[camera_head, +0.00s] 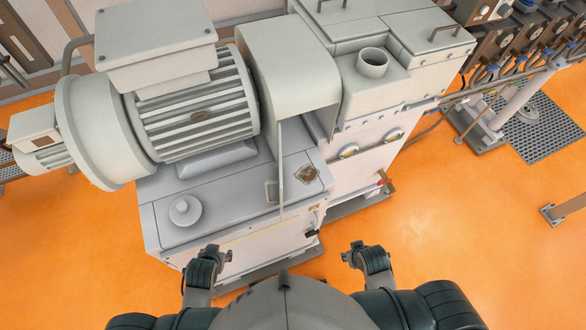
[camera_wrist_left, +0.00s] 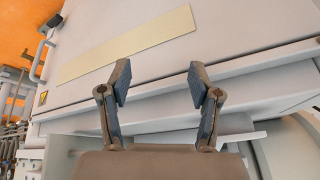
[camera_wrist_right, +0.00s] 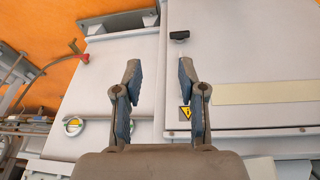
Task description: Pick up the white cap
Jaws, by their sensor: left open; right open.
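The white cap (camera_head: 185,210) is a round, pale, knobbed piece. It sits on the left front part of the machine's grey top surface (camera_head: 225,200) in the head view. My left gripper (camera_head: 219,254) is in front of the machine, to the right of the cap and nearer to me, apart from it. In the left wrist view my left gripper (camera_wrist_left: 160,84) has its fingers apart with nothing between them. My right gripper (camera_head: 353,254) is further right, over the floor. In the right wrist view it (camera_wrist_right: 160,76) is open and empty. Neither wrist view shows the cap.
A large ribbed motor (camera_head: 195,110) stands behind the cap. An upright thin plate (camera_head: 281,165) and a tall housing (camera_head: 290,70) stand to its right. A round open port (camera_head: 372,63) is at the back right. Orange floor (camera_head: 430,235) is clear at right.

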